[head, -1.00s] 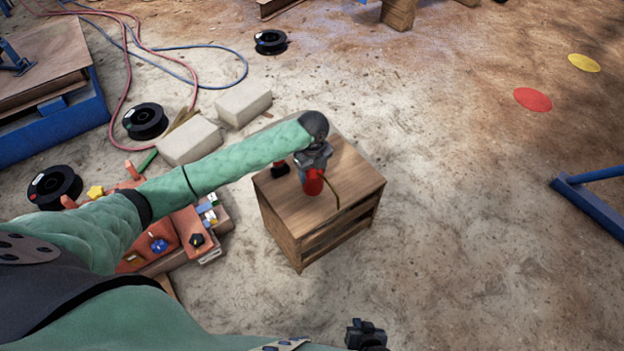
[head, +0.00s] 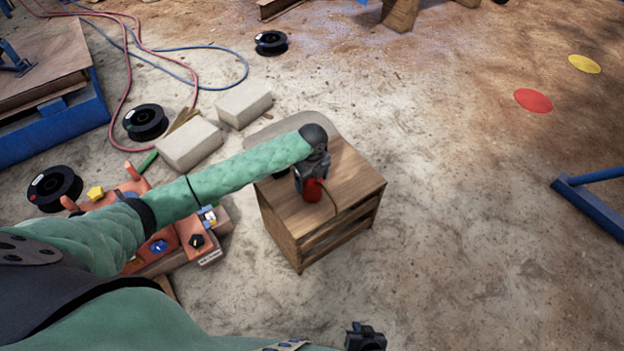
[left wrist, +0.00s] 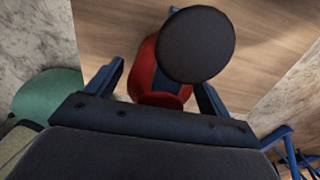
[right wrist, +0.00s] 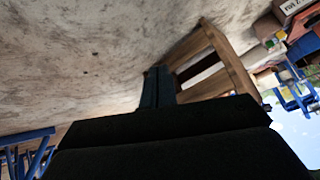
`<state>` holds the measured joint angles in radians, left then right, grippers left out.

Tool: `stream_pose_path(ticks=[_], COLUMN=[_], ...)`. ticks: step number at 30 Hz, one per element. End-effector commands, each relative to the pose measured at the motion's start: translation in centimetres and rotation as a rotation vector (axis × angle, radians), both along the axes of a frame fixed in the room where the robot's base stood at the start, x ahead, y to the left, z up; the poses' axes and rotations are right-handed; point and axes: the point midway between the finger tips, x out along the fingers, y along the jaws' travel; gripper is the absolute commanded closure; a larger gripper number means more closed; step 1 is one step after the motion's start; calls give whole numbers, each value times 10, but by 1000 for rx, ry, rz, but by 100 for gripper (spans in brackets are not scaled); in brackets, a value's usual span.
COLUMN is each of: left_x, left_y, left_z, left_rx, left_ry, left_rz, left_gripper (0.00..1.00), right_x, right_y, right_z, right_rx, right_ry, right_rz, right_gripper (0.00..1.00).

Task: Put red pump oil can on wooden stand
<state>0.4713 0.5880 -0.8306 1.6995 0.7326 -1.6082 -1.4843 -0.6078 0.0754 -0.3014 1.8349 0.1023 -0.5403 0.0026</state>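The red pump oil can (head: 313,191) is on or just over the top of the wooden stand (head: 352,184), near its middle, with a thin spout towards the front right. Its red body (left wrist: 147,72) and a black round part show in the left wrist view. My left gripper (head: 311,178) is above the can, with one finger on either side of it. The fingers look spread, with small gaps to the red body. The can's base contact is hidden. My right gripper (right wrist: 158,86) is empty with its fingers together, low at the front, away from the stand.
An orange box with knobs (head: 170,245) stands left of the stand under my left arm. Pale blocks (head: 190,145) and black spools (head: 146,122) lie behind it. A blue metal frame (head: 590,205) is at the right. The floor right of the stand is clear.

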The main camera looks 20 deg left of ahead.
Motion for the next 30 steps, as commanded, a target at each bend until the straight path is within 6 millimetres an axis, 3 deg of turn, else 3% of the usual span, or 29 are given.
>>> stream_pose_path(ticks=[11, 24, 30], left_x=[1, 1, 0], left_y=[0, 0, 0], left_z=[8, 85, 111], left_rx=[-1, 0, 0], left_ry=[-2, -1, 0], left_rz=[0, 0, 0], left_gripper=[20, 20, 20], right_x=[14, -3, -4], right_y=[0, 0, 0], right_z=[7, 9, 10], right_rx=[1, 0, 0], right_ry=[-20, 4, 7], right_rz=[-1, 1, 2], right_gripper=[100, 100, 100])
